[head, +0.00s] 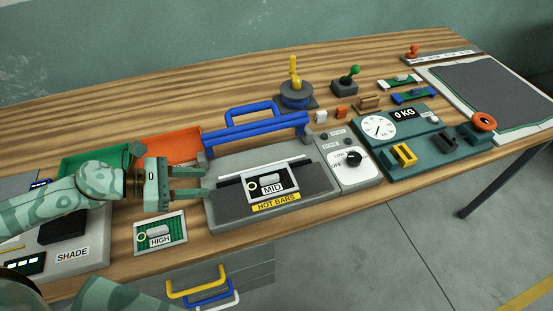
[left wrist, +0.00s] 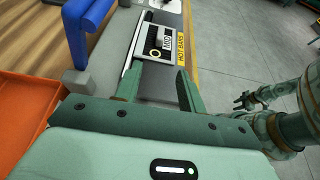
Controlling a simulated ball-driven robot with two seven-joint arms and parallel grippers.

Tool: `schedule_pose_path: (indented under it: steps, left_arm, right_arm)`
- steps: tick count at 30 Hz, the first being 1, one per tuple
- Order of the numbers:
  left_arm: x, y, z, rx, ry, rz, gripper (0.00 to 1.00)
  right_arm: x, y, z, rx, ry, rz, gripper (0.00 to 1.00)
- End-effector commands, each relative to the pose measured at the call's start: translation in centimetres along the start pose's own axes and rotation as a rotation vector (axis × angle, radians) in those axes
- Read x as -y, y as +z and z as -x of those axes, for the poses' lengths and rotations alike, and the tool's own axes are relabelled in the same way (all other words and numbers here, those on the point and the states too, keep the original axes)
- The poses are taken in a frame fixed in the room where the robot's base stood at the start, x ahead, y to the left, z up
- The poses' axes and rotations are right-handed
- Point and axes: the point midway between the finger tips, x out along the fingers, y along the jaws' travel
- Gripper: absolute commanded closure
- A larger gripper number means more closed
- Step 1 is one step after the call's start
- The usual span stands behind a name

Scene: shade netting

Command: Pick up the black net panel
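The black net panel (head: 287,184), white-edged and labelled MID, lies on the dark bed of the HOT BARS machine (head: 218,214). A grey cylinder and a yellow ring sit on it. It also shows in the left wrist view (left wrist: 151,38), beyond my fingertips. My left gripper (head: 206,182) is open and empty at the machine's left edge, pointing at the panel with a gap between. Its two fingers stand apart in the left wrist view (left wrist: 158,75). My right gripper (left wrist: 239,102) appears small at the right of the left wrist view, its fingers apparently spread and empty.
A green HIGH panel (head: 174,236) lies in front of my left gripper. Green (head: 92,162) and orange (head: 172,149) trays stand behind it. The machine's raised blue bar (head: 258,130) stands behind the black panel. A dial scale (head: 440,160) is to the right.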

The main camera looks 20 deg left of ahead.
Motion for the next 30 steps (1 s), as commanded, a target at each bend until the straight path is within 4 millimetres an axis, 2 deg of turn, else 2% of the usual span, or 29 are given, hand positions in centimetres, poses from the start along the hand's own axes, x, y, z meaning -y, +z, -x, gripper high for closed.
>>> schedule_pose_path:
  steps: [5,10,15,23,30]
  left_arm:
    - [-0.1,0.0,-2.1,0.004,0.001,-0.002,0.60]
    - [-0.1,0.3,-5.7,0.006,0.000,-0.003,0.60]
    - [-0.1,0.3,-9.3,0.005,0.002,0.001,0.60]
    - [-0.1,0.3,-11.7,0.003,0.000,0.001,0.60]
    - [-0.1,0.6,-15.5,0.002,0.000,0.002,0.60]
  right_arm:
    - [0.4,1.1,-0.2,0.016,-0.005,0.001,0.61]
    - [0.8,2.6,0.0,0.040,-0.012,0.004,0.61]
    - [0.7,2.0,0.5,0.030,-0.009,0.004,0.61]
    - [0.5,1.1,0.8,0.015,-0.006,0.003,0.61]
    - [0.6,0.9,1.2,0.012,-0.008,0.001,0.61]
